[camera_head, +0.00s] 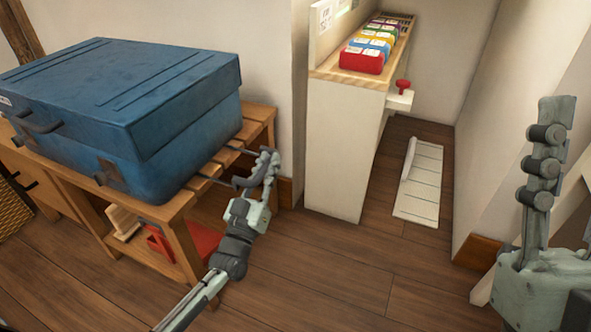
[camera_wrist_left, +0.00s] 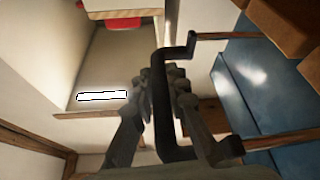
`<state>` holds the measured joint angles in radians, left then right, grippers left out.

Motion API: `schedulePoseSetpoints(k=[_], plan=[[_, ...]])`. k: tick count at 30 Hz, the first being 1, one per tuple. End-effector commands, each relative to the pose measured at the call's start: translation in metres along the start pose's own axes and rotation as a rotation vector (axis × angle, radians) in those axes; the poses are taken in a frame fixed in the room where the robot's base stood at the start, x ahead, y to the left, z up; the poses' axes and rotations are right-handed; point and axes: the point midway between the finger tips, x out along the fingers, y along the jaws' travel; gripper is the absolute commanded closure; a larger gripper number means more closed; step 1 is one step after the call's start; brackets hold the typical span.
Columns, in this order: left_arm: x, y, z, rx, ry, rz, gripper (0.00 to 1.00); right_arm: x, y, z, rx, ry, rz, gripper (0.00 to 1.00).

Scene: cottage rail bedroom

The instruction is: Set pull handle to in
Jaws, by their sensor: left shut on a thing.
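The pull handle (camera_wrist_left: 163,95) is a dark bar with bent ends, joined to two thin metal rods. The rods stick out from the slatted wooden rack (camera_head: 262,112) under the blue suitcase. In the head view the handle (camera_head: 243,182) is partly hidden by my left gripper (camera_head: 262,165). In the left wrist view my left gripper (camera_wrist_left: 160,92) has its fingers around the bar and is shut on it. The handle stands out from the rack's end, with bare rod showing between. My right gripper (camera_head: 545,150) is at the right edge, partly cut off, away from the handle.
A blue suitcase (camera_head: 150,90) lies on the rack. A red thing (camera_head: 195,240) sits on the lower shelf. A white cabinet (camera_head: 340,150) carries a row of coloured boxes (camera_head: 362,60), with a red knob (camera_head: 403,86) beside it. Bare floor (camera_head: 310,270) lies in front.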

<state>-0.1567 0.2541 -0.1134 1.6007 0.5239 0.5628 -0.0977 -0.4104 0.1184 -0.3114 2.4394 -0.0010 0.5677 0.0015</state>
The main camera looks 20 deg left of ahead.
Motion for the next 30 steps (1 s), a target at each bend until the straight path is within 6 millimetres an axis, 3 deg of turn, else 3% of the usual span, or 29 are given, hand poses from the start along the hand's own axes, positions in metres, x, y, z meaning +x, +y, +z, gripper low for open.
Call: schedulePoseSetpoints(k=[3, 9, 15, 24, 25, 30], plan=[[0.003, -0.029, -0.006, 0.005, 0.001, 0.000, 1.00, 0.000, 0.000, 0.002, 0.001, -0.008, 0.000, 0.60], [0.005, -0.058, -0.011, 0.003, 0.003, 0.000, 1.00, 0.000, 0.000, 0.001, 0.001, -0.002, 0.000, 0.60], [0.006, -0.068, -0.013, 0.001, 0.002, 0.000, 1.00, 0.000, 0.000, -0.001, 0.000, 0.005, -0.001, 0.60], [0.006, -0.068, -0.013, 0.000, 0.002, 0.000, 1.00, 0.000, 0.000, -0.001, 0.000, 0.006, -0.001, 0.60], [0.006, -0.068, -0.013, 0.000, 0.002, 0.000, 0.83, 0.000, 0.000, -0.001, 0.000, 0.006, -0.001, 0.60], [0.006, -0.068, -0.013, 0.000, 0.002, 0.000, 0.64, 0.000, 0.000, -0.001, 0.000, 0.006, -0.001, 0.60]])
